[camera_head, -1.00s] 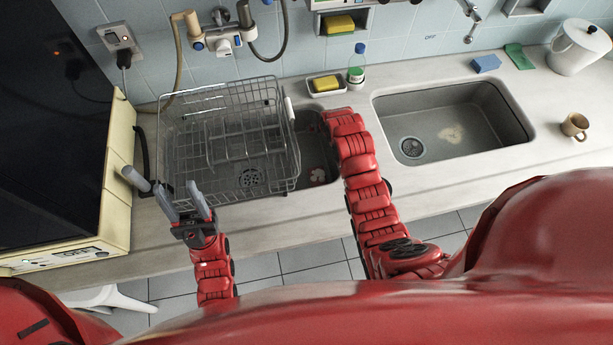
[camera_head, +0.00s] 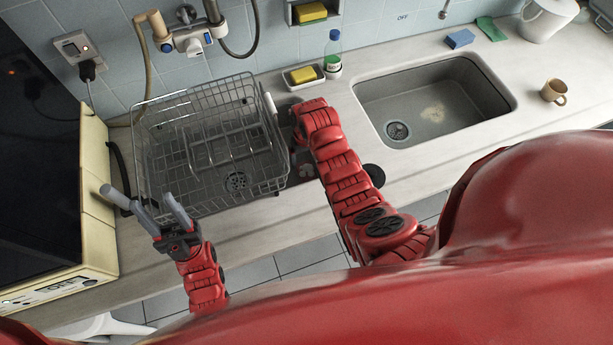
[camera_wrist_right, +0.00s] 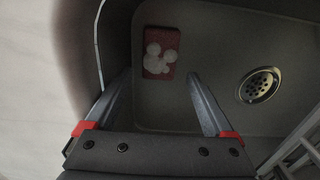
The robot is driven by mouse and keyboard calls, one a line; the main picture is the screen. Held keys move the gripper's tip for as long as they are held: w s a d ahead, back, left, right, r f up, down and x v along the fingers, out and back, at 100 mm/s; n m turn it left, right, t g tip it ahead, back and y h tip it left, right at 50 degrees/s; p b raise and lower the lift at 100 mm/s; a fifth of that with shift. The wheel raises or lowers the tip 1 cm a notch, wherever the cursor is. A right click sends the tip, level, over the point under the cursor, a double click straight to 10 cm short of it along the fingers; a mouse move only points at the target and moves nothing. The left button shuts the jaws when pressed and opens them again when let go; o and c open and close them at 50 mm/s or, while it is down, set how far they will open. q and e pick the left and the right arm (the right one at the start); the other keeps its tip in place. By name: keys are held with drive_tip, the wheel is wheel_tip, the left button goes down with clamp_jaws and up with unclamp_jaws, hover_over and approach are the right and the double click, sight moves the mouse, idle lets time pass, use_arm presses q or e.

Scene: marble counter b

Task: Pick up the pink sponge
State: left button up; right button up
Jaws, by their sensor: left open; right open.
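The pink sponge (camera_wrist_right: 161,52) shows in the right wrist view, lying flat on the floor of a grey sink basin, with a white rounded pattern on it. My right gripper (camera_wrist_right: 162,88) is open above it, and the sponge lies beyond and between the fingertips, apart from them. My left gripper (camera_head: 158,203) is open and empty in front of the wire dish rack.
The wire dish rack (camera_head: 208,146) stands over the left basin, close beside my right arm; its bars show in the right wrist view (camera_wrist_right: 297,150). A drain (camera_wrist_right: 258,85) lies right of the sponge. A yellow sponge (camera_head: 303,74) and bottle (camera_head: 333,52) stand behind. The right basin (camera_head: 440,105) is empty.

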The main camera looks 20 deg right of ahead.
drive_tip(key=shift+s+f+b, duration=0.1)
drive_tip(key=shift+f+b, duration=0.3)
drive_tip(key=shift+f, duration=1.05)
wheel_tip(320, 180, down, 4)
drive_tip(key=shift+s+f+b, duration=0.15)
drive_tip(key=shift+b, duration=0.95)
drive_tip(key=c, duration=1.1)
drive_tip(key=shift+r, duration=0.25)
drive_tip(key=shift+r+p, duration=4.5)
drive_tip(key=shift+r, duration=4.4)
